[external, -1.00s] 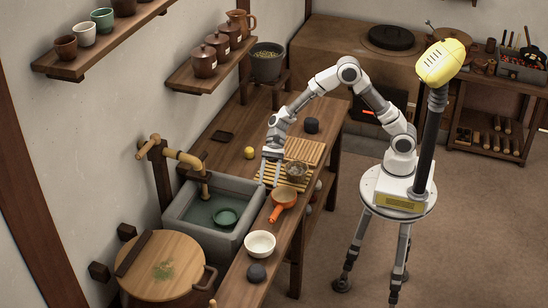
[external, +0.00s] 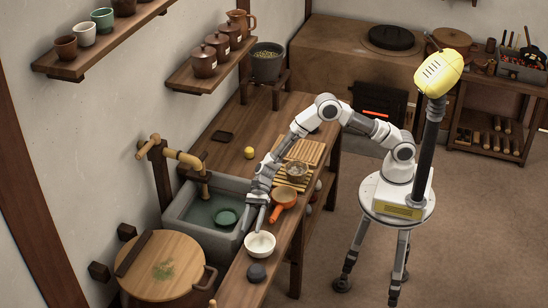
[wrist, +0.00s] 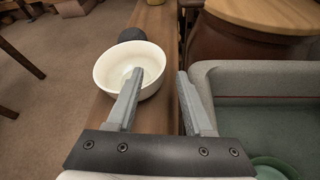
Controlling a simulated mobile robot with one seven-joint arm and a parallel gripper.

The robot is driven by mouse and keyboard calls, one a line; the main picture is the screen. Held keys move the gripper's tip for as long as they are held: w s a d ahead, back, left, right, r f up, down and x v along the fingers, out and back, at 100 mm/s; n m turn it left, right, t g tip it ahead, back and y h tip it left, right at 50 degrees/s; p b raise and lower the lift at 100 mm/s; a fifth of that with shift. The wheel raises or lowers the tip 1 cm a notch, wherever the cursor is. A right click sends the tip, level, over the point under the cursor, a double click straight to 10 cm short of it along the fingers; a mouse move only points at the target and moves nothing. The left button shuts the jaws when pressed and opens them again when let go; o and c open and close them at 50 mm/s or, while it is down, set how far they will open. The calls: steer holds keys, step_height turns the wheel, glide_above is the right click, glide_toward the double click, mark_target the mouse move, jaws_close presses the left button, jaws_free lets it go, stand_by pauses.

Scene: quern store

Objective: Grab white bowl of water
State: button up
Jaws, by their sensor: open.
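The white bowl (external: 260,246) stands upright on the narrow wooden counter strip beside the stone sink. In the wrist view the white bowl (wrist: 112,68) lies ahead and to the left, with a pale, clear-looking inside. My gripper (external: 255,229) is open and empty, just at the bowl's far side in the external view. In the wrist view my gripper (wrist: 160,75) has its left finger overlapping the bowl's near right rim and its right finger clear of it, toward the sink. I cannot tell whether a finger touches the bowl.
A dark round stone (external: 257,272) sits right behind the bowl. The orange-handled pan (external: 284,196) lies on the counter near my arm. The stone sink (external: 176,215) holds a green dish (external: 225,217).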

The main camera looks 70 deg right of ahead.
mark_target(248, 243)
steer(key=shift+b+x, duration=0.75)
steer(key=shift+x, duration=2.35)
steer(key=shift+f, duration=0.1)
steer(key=shift+c, duration=0.2)
jaws_close()
